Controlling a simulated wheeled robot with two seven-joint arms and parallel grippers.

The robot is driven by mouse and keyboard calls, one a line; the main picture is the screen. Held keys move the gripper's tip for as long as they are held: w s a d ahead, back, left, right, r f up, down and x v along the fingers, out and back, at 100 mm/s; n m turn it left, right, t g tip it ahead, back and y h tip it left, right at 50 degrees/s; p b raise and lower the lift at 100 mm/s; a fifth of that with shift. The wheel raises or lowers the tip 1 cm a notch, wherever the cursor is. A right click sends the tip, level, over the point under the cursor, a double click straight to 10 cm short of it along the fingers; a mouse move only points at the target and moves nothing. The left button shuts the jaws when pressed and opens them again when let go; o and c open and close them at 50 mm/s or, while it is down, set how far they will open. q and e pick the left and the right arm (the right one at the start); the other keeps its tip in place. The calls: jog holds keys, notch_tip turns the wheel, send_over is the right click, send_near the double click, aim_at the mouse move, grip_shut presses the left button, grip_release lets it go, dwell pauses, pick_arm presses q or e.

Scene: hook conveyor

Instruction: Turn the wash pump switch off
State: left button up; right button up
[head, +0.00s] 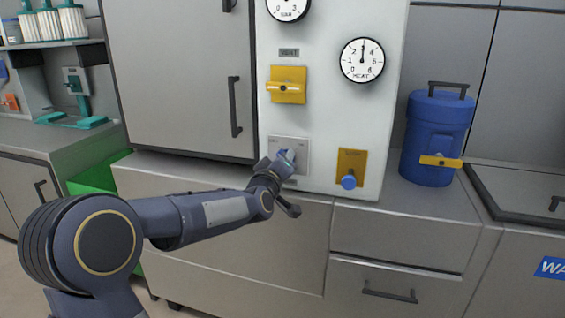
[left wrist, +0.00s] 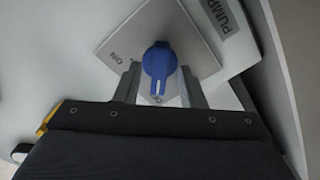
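The wash pump switch is a blue rotary knob (left wrist: 160,62) on a light grey square plate (left wrist: 205,58), with a PUMP label (left wrist: 232,18) beside it. The plate also shows in the head view (head: 302,146), low on the white panel. In the left wrist view the knob's white mark points toward a label mostly hidden by my gripper; an ON label sits to the left. My left gripper (left wrist: 160,88) is open, with one finger on each side of the knob; contact cannot be told. In the head view the gripper (head: 287,158) hides most of the knob. My right gripper is not in view.
On the white panel (head: 330,110) are a yellow switch (head: 288,72) above, a yellow plate with a blue knob (head: 349,180) to the right, and round gauges (head: 362,47). A blue canister (head: 430,150) stands right on the counter. A grey cabinet is at left.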

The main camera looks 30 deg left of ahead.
pick_arm(q)
jog(key=v, duration=0.7)
jog(key=shift+s, duration=0.3)
jog(key=s+d+f+m+g+h, duration=0.3)
jog(key=s+d+f+g, duration=0.15)
jog(key=s, duration=0.45)
jog(key=s+d+f+m+g+h, duration=0.2)
jog(key=s+d+f+m+g, duration=0.25)
jog(key=s, duration=0.55)
jog(key=s+d+f+m+g+h, duration=0.2)
jog(key=s+d+f+h, duration=0.1)
jog(key=s+d+f, duration=0.5)
notch_tip(320, 180, up, 25)
jog(key=s+a+p, duration=0.2)
jog(key=p, duration=2.3)
jog(key=shift+s+m+g, duration=0.35)
jog(key=shift+s+g, duration=0.05)
